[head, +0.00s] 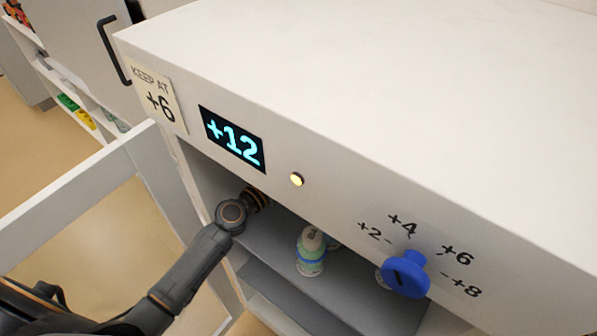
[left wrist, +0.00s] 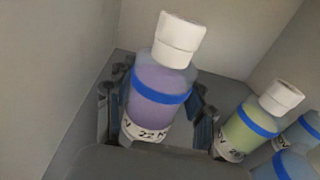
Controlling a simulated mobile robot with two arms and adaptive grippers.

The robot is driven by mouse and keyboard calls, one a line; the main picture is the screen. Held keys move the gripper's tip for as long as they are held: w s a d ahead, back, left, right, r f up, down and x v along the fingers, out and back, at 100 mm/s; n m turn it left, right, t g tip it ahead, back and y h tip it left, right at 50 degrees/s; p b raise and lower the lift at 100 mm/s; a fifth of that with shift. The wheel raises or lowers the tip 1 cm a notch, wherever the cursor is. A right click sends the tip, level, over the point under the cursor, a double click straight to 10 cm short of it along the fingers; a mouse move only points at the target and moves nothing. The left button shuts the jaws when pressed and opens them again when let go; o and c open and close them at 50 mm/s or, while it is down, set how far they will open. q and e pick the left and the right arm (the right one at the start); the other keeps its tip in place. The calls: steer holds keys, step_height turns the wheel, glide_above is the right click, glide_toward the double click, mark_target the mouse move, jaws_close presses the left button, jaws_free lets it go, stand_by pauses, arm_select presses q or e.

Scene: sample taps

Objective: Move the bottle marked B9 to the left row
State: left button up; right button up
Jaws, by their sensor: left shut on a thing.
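My left arm (head: 231,215) reaches into the open cabinet at its left side in the head view, and its gripper is hidden there. In the left wrist view my left gripper (left wrist: 156,112) is shut around a bottle with purple contents (left wrist: 156,82), a white cap and a blue band. This bottle is slightly tilted in that view. Its label shows "22" and part of a date. No B9 mark is readable on any bottle. My right gripper is not in view.
A yellow-green bottle (left wrist: 248,124) and more bottles (left wrist: 286,165) stand close to the right of the held one. A blue knob (head: 406,274) projects at right. An open door (head: 75,190) stands at left.

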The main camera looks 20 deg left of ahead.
arm_select(q)
step_height(320, 180, down, 2)
steer(key=shift+f+b, duration=0.25)
steer(key=shift+b, duration=0.4)
steer(key=o, duration=1.3)
steer(key=shift+f, duration=0.1)
steer(key=shift+o, duration=0.2)
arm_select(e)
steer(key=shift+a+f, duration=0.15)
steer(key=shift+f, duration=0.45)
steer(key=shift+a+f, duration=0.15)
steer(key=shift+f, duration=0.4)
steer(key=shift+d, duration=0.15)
arm_select(q)
steer(key=shift+r, duration=0.25)
steer(key=b+v, duration=0.2)
steer(key=v, duration=0.9)
steer(key=shift+s+a+f, duration=0.1)
steer(key=shift+s+f, duration=0.05)
steer(key=shift+f, duration=0.05)
steer(key=shift+s+a+r, duration=0.15)
steer(key=shift+s, duration=0.25)
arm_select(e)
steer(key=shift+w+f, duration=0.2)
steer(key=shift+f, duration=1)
